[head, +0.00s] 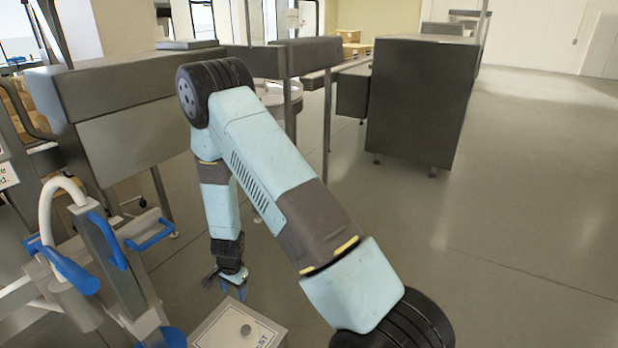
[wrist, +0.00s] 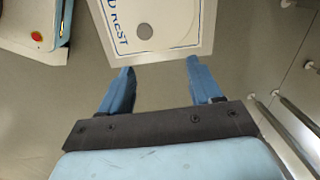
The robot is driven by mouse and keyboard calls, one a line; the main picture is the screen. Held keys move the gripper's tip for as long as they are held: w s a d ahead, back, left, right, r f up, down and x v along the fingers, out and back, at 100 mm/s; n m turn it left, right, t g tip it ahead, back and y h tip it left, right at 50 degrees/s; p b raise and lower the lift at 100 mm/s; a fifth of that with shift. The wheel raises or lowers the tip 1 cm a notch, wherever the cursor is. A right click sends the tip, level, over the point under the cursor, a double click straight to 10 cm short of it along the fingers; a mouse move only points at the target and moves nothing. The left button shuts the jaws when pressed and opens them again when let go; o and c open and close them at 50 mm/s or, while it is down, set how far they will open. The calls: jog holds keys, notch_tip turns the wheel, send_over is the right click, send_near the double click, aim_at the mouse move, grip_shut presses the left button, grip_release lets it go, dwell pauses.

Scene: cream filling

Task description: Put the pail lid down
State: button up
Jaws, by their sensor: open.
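My gripper (head: 233,291) hangs low behind the pale square-topped rest (head: 212,334) at the bottom of the head view. In the wrist view my gripper (wrist: 158,68) is open, its two blue fingers apart with only floor between them. The rest (wrist: 178,53) lies just beyond the fingertips, with dark blue lettering ending in "REST" and a thin blue outline.
A machine with a white curved hose (head: 58,188) and blue handles stands at the left. A grey-white unit with a red button (wrist: 37,36) is at upper left in the wrist view. Metal rails (wrist: 297,122) are at right. A dark cabinet (head: 422,100) stands behind; floor at right is clear.

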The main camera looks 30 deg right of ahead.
jog(key=s+d+r+n+t+y, duration=0.1)
jog(key=s+d+r+n, duration=0.15)
jog(key=r, duration=1.55)
jog(key=s+d+r+n+t+y, duration=0.1)
jog(key=d+r+n+t, duration=0.15)
jog(key=r, duration=1.55)
jog(key=s+d+r+n+h, duration=0.1)
jog(key=s+d+r, duration=0.2)
jog(key=s+r, duration=0.3)
jog(key=s+d+r+n+t, duration=0.1)
jog(key=s+d+r, duration=0.3)
jog(key=s, duration=0.5)
jog(key=s+d+r+n+h, duration=0.1)
jog(key=s+d+r+n, duration=0.2)
jog(key=s+r, duration=0.4)
jog(key=shift+s+d+r+t+h, duration=0.3)
jog(key=shift+s+d+t, duration=0.05)
jog(key=shift+s, duration=0.3)
